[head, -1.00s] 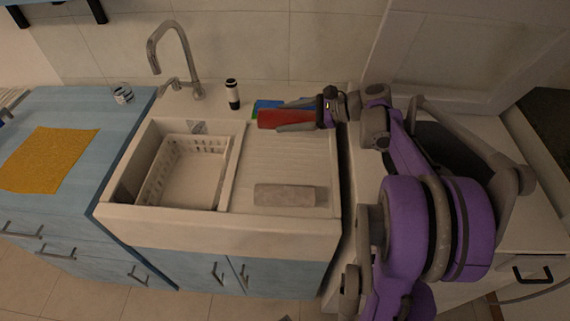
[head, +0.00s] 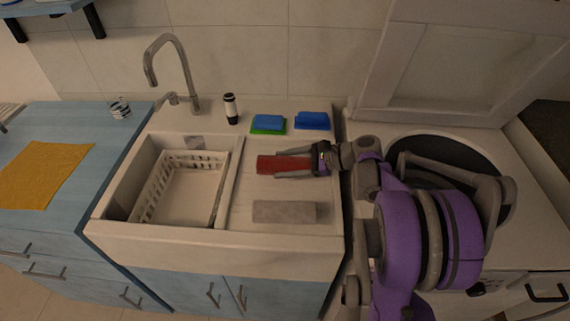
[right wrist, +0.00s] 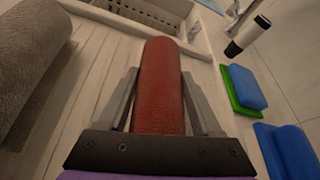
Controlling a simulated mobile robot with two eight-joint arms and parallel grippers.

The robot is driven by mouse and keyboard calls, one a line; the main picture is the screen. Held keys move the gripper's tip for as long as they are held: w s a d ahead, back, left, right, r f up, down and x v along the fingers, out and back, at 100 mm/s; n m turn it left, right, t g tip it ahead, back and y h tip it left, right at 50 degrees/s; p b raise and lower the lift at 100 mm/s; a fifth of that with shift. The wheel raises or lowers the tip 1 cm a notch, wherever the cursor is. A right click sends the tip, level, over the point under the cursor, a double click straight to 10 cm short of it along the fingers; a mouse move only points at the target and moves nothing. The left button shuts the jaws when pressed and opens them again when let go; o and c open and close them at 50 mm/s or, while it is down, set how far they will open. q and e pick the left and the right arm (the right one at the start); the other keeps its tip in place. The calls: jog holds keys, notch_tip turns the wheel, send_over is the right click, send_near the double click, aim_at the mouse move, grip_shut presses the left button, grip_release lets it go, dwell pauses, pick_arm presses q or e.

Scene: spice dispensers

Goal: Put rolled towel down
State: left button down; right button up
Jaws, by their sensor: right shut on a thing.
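A red rolled towel (head: 267,164) is between the fingers of my right gripper (head: 278,165), over the ribbed drainboard of the sink. In the right wrist view the red towel (right wrist: 160,85) runs lengthwise away from the palm, with a finger along each side. I cannot tell whether its underside touches the board. A grey rolled towel (head: 284,212) lies on the drainboard nearer the front edge. It also shows at the left of the right wrist view (right wrist: 30,60), apart from the red one. My left gripper is not in view.
A white basket (head: 182,190) sits in the sink basin to the left. Blue-and-green sponges (head: 268,124), a blue sponge (head: 312,120) and a dark-and-white bottle (head: 231,109) stand along the back. The tap (head: 170,60) rises behind the basin. A yellow cloth (head: 45,175) lies on the blue counter.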

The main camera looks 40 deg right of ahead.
jog(key=shift+f, duration=0.15)
jog(key=o, duration=1.5)
jog(key=shift+s+d+r, duration=0.1)
jog(key=shift+r, duration=0.2)
jog(key=v, duration=1.1)
jog(key=shift+s+d+r+p, duration=0.1)
jog(key=shift+s+d+p, duration=0.05)
jog(key=shift+s+p, duration=0.2)
